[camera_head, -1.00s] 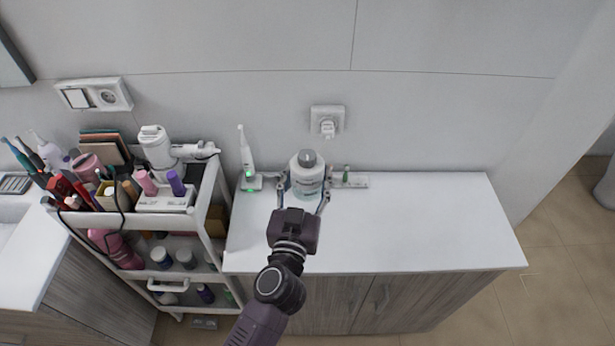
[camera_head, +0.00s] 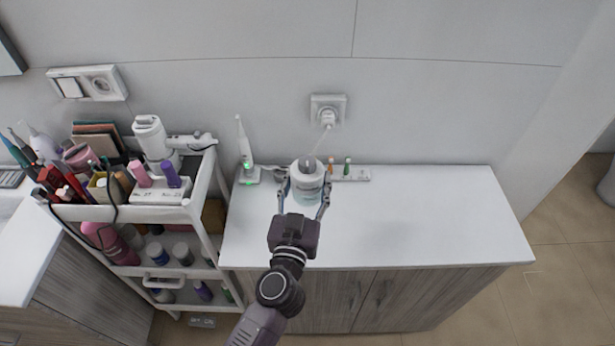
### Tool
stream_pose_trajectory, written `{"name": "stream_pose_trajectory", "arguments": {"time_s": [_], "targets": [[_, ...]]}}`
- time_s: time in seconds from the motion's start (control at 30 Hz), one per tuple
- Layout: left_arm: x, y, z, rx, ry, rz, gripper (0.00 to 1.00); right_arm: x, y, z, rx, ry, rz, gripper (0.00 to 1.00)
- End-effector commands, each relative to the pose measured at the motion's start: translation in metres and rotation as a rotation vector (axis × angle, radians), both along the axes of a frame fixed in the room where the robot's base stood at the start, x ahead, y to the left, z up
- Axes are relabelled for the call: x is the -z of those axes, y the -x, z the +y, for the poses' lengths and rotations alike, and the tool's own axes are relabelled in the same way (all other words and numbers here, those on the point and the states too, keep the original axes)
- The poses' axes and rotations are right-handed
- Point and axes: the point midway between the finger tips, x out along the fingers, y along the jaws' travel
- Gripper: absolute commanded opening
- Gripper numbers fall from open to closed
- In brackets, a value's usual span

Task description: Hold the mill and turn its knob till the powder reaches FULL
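The mill is a white jar (camera_head: 306,187) with a grey knob (camera_head: 307,165) on top, near the back of the white counter. My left gripper (camera_head: 305,194) comes from the front, its two fingers on the jar's left and right sides, closed on it. The jar looks upright; whether it touches the counter I cannot tell. The powder level and any FULL mark are too small to read. My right gripper is not in view, and nothing is on the knob.
A white electric toothbrush (camera_head: 244,150) stands left of the mill. A small white holder (camera_head: 352,174) with orange and green items is on the right. A full cosmetics cart (camera_head: 146,214) stands at left. The right of the counter (camera_head: 430,215) is clear.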

Motion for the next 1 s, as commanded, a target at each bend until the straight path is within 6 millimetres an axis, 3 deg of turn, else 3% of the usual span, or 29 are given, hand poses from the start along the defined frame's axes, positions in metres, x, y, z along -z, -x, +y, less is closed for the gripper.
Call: {"name": "stream_pose_trajectory", "arguments": {"time_s": [1.0], "targets": [[0.104, -0.001, 0.0, 0.001, -0.001, -0.002, 0.16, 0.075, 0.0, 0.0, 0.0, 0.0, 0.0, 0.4]]}}
